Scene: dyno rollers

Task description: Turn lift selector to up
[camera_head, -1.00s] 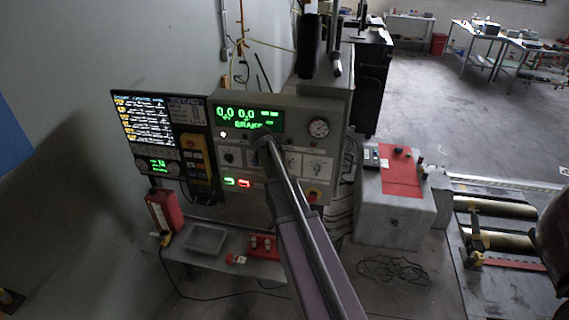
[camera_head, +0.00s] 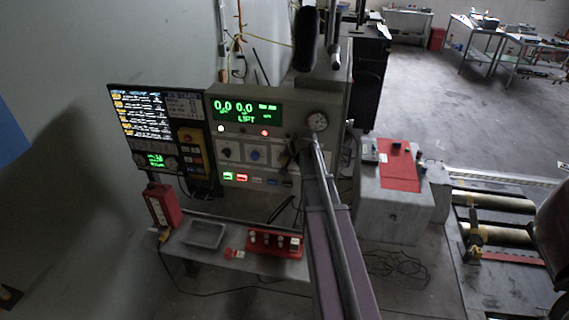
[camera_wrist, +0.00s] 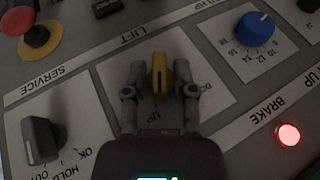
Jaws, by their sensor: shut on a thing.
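In the head view my gripper (camera_head: 300,150) is at the right part of the control panel (camera_head: 215,104) and hides the knob.
A blue brake dial (camera_wrist: 255,28) and a lit red lamp (camera_wrist: 288,134) lie right of the selector in the wrist view. A black selector (camera_wrist: 42,140) and a red stop button (camera_wrist: 19,20) lie left.

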